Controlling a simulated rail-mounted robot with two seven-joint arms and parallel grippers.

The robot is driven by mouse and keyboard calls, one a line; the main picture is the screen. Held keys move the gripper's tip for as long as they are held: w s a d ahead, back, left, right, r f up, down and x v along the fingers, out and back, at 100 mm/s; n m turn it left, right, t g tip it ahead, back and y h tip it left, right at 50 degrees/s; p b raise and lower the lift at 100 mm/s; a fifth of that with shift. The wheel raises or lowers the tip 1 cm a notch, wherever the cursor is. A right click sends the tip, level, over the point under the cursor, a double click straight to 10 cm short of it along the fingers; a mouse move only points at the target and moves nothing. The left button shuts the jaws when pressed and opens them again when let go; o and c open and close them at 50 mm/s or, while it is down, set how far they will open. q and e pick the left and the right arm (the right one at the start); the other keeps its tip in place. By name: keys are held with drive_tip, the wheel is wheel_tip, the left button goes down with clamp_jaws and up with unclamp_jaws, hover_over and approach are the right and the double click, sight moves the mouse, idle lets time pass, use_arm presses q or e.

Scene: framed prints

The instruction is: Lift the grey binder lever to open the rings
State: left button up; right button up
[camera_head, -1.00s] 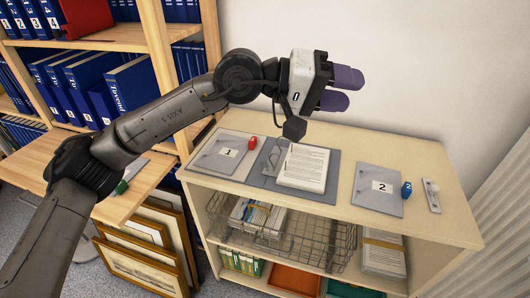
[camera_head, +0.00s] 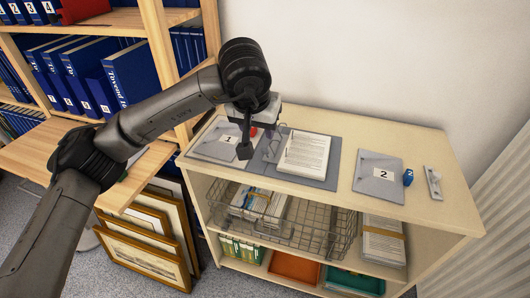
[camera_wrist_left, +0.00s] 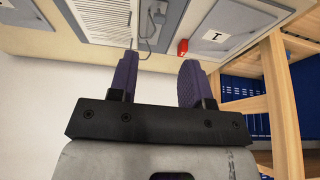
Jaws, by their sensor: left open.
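The open grey binder (camera_head: 333,170) lies on the cabinet top with a stack of white printed pages (camera_head: 304,153) on its right part. Its metal ring mechanism (camera_head: 272,152) is left of the pages and also shows in the left wrist view (camera_wrist_left: 158,17). The grey lever is too small to tell apart clearly. My left gripper (camera_wrist_left: 157,78) is open and empty, its purple fingers pointing toward the binder's mechanism side, apart from it. In the head view my wrist hides most of this gripper. My right gripper is in neither view.
A grey plate marked 1 (camera_head: 212,148) with a red block (camera_wrist_left: 182,47) lies left of the binder. A plate marked 2 (camera_head: 379,182) and a blue object (camera_head: 408,177) are at the right. Below are a wire basket (camera_head: 310,228) and framed prints (camera_head: 140,264). Bookshelves stand left.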

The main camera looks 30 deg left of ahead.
sight(264, 149)
use_arm(q)
drive_tip(key=b+x, duration=0.5)
drive_tip(key=x, duration=0.6)
drive_tip(key=shift+w+f, duration=0.1)
drive_tip(key=shift+f, duration=0.2)
